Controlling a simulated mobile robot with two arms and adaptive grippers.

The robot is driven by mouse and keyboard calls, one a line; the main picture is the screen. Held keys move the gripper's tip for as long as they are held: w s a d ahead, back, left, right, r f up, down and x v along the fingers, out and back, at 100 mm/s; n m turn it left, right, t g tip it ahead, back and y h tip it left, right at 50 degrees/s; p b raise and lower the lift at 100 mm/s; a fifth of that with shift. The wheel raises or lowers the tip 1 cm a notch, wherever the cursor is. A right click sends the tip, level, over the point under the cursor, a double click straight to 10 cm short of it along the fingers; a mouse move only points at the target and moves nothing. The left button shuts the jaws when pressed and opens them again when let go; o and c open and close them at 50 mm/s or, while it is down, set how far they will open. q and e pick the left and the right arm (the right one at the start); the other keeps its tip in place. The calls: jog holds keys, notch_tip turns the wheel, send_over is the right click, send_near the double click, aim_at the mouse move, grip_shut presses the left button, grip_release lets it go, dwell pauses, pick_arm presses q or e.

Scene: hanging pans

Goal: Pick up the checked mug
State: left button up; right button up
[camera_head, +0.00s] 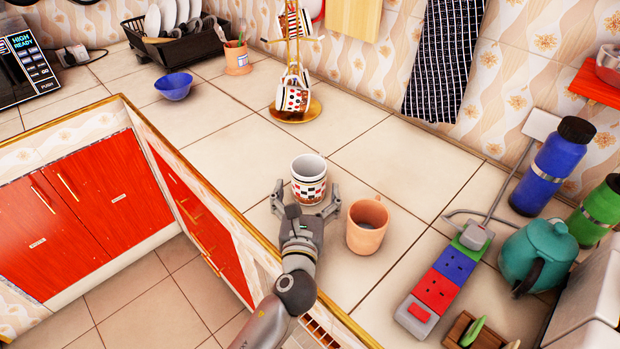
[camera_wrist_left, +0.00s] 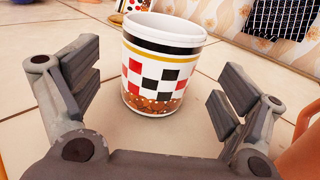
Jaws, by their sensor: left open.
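The checked mug (camera_head: 309,181) stands upright on the tiled counter in the head view. It is white with black, red and brown checks. In the left wrist view the checked mug (camera_wrist_left: 158,62) stands just beyond the fingers, roughly centred between them. My left gripper (camera_head: 305,205) is open and empty, with its fingers spread at the near side of the mug. The left gripper's fingers (camera_wrist_left: 153,85) also show apart in the left wrist view. I cannot see any contact with the mug. My right gripper is not in view.
An orange mug (camera_head: 367,226) stands close to the right of the left gripper. A mug stand (camera_head: 297,60) with hanging mugs is behind. A power strip (camera_head: 443,285), a teal kettle (camera_head: 537,256) and a blue bottle (camera_head: 551,167) are at right. Bare counter lies left of the checked mug.

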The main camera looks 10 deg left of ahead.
aim_at(310, 165)
pick_arm(q)
jog(key=shift+w+a, duration=0.1)
jog(key=shift+w, duration=0.6)
jog(key=w, duration=0.3)
jog(key=shift+w+a, duration=0.2)
jog(key=shift+a, duration=0.05)
jog(key=shift+w+a, duration=0.1)
jog(key=shift+w, duration=0.45)
jog(key=shift+s, duration=0.1)
jog(key=shift+c, duration=0.9)
jog(key=c, duration=0.9)
jog(key=shift+c, duration=1.3)
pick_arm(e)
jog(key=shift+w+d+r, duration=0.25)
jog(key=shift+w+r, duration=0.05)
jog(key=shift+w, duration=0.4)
pick_arm(q)
jog(key=shift+r+p, duration=0.25)
jog(key=shift+p, duration=0.1)
